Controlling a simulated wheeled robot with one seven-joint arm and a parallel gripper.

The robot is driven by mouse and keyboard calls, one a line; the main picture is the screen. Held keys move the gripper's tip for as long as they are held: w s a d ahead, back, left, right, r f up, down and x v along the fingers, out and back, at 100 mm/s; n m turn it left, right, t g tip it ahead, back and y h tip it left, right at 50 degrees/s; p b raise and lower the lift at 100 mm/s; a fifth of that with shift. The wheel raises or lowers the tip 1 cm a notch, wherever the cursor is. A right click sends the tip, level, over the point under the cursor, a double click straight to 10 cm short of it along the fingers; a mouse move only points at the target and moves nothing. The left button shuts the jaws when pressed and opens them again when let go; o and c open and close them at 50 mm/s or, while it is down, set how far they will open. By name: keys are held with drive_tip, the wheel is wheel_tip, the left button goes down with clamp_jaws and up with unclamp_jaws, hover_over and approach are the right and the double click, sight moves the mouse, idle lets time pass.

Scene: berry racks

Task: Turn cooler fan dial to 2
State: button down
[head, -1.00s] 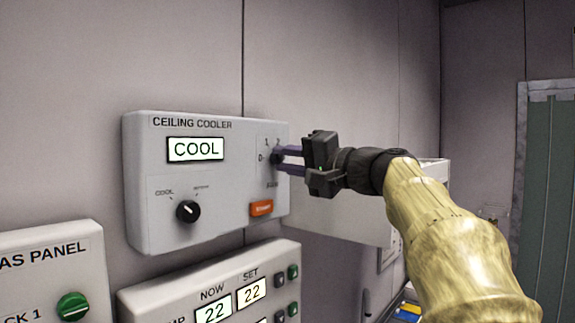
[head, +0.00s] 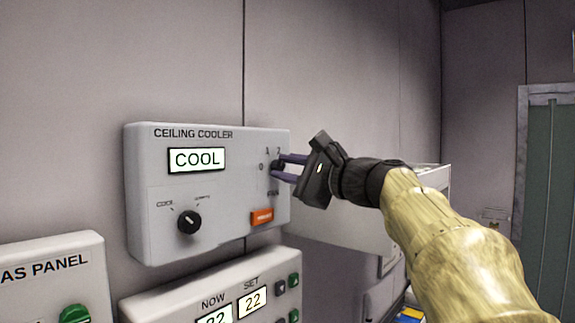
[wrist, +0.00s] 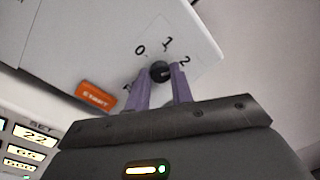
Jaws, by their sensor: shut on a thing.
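The white ceiling cooler panel (head: 150,190) is on the wall, its display reading COOL. Its small black fan dial (head: 275,166) is at the right side, with the marks 0, 1 and 2 around it. My gripper (head: 280,168) reaches in from the right, its purple fingers shut on the dial. In the wrist view the dial (wrist: 160,71) sits between the two fingertips (wrist: 160,78), below the 1, with 0 to the left and 2 to the right. The fingers partly hide the dial, and I cannot tell where its pointer is.
A black mode knob (head: 189,222) and an orange button (head: 262,216) are on the same panel. Below is a panel with NOW and SET readouts (head: 252,301). A gas panel (head: 45,264) is at lower left. A white box (head: 340,228) is behind my gripper.

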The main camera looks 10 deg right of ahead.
drive_tip(key=shift+m, duration=0.7)
drive_tip(key=shift+f, duration=0.1)
drive_tip(key=c, duration=1.2)
unclamp_jaws()
drive_tip(key=shift+c, duration=0.2)
drive_tip(key=b+v, duration=0.4)
drive_tip(key=v, duration=1.3)
drive_tip(key=shift+s, duration=0.15)
drive_tip(key=shift+d, duration=0.15)
